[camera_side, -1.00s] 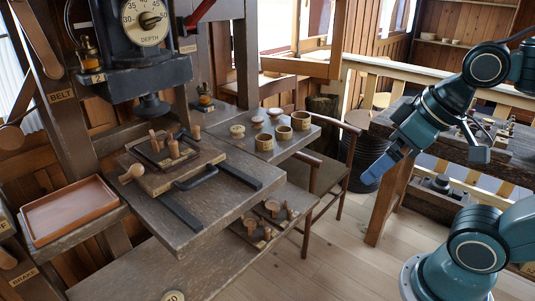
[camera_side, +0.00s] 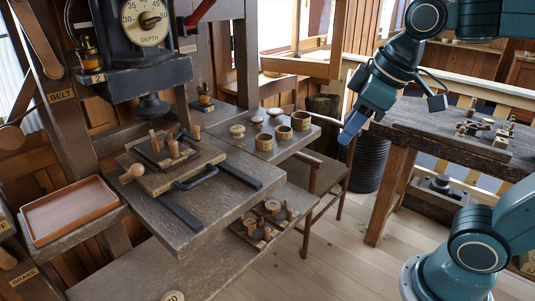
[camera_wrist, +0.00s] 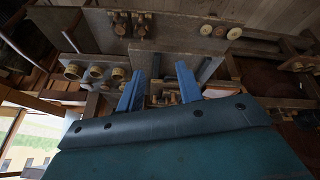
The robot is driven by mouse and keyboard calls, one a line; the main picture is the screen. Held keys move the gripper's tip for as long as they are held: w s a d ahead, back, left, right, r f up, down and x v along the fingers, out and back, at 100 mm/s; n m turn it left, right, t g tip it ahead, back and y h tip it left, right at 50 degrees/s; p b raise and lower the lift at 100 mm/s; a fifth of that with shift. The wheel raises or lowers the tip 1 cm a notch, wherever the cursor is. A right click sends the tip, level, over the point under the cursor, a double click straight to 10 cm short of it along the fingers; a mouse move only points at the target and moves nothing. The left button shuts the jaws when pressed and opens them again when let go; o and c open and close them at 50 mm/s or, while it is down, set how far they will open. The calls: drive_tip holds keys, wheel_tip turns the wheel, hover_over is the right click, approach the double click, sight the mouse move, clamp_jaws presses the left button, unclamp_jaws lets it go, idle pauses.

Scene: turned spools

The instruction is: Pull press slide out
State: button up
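The press slide (camera_side: 160,183) is a wooden plate on the press table, below the press head (camera_side: 150,106). It carries a dark tray with several turned wooden pieces. A dark bar handle (camera_side: 196,178) is on its front right side, and a round wooden knob (camera_side: 131,173) is at its left. Two dark rails (camera_side: 240,176) run forward from it along the table. My gripper (camera_side: 394,116) is open and empty, high in the air to the right of the slide and well apart from it. Its two blue fingers stand apart in the wrist view (camera_wrist: 158,88).
Several small wooden cups and knobs stand on a side board (camera_side: 305,137). A lower shelf holds a block with turned pieces (camera_side: 263,222). An empty reddish tray (camera_side: 70,210) is at the left. A chair (camera_side: 325,178) stands between the press and the right-hand workbench (camera_side: 420,140).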

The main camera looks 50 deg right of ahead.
drive_tip(key=w+a+r+n, duration=0.2)
drive_tip(key=w+n, duration=0.2)
drive_tip(key=w, duration=0.4)
drive_tip(key=n+g, duration=0.3)
drive_tip(key=n, duration=0.8)
hover_over(202, 177)
drive_tip(key=s, duration=0.3)
wheel_tip(202, 177, down, 9)
drive_tip(key=shift+f, duration=0.25)
drive_tip(key=shift+w+f, duration=0.1)
drive_tip(key=shift+f, duration=0.05)
drive_tip(key=f, duration=0.4)
drive_tip(key=w+f, duration=0.1)
drive_tip(key=f, duration=0.3)
drive_tip(key=w+f, duration=0.1)
drive_tip(key=f, duration=0.4)
drive_tip(key=shift+w+f, duration=0.1)
drive_tip(key=shift+w, duration=0.1)
clamp_jaws()
